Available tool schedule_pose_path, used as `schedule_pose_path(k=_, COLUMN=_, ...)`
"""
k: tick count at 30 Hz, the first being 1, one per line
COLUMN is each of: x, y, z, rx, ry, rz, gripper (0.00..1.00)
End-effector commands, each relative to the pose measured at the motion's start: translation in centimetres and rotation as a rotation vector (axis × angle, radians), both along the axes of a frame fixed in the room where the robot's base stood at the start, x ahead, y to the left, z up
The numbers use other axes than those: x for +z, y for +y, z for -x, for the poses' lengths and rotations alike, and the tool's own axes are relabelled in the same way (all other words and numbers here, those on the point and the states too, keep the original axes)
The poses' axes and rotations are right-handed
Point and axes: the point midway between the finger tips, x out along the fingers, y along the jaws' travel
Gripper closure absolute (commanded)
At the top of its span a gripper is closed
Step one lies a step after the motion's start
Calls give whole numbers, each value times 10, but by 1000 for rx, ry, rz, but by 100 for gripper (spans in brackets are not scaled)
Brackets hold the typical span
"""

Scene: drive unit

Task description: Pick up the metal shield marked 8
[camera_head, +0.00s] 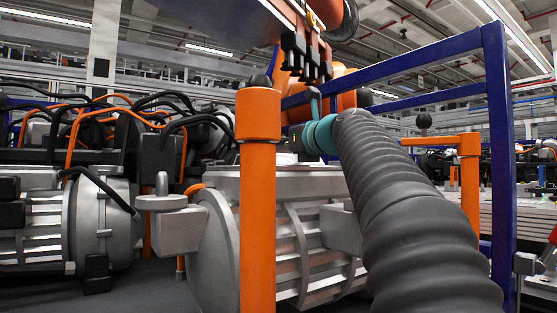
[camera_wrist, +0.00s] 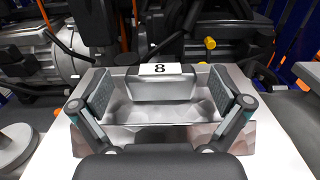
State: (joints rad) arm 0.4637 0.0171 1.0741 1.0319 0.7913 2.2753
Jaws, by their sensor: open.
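The metal shield marked 8 (camera_wrist: 161,90) shows in the middle of the wrist view. It is a shiny grey, tray-like metal piece with sloping walls, and a white label with a black 8 (camera_wrist: 160,69) is at its far side. My gripper (camera_wrist: 160,97) is open in the wrist view, one finger at the left part of the shield and one at the right. Nothing is clamped between them. I cannot tell whether the finger pads touch the metal. The shield's near part is hidden by my gripper body.
A white surface (camera_wrist: 58,150) lies around the shield. Grey motor housings (camera_wrist: 45,57) and black parts with a yellow knob (camera_wrist: 210,43) stand beyond it. In the head view, orange posts (camera_head: 258,200), a blue frame (camera_head: 500,150) and a large drive unit (camera_head: 300,185) crowd the space.

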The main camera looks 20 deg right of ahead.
Motion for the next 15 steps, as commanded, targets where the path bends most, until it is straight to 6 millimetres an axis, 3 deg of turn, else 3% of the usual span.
schedule_pose_path(k=2, x=0, y=0, z=0, rx=0, ry=0, rz=0, gripper=0)
schedule_pose_path(k=11, x=0, y=0, z=0, rx=0, ry=1, rz=-1, gripper=72)
schedule_pose_path(k=15, x=0, y=0, z=1, rx=0, ry=-1, rz=0, gripper=73)
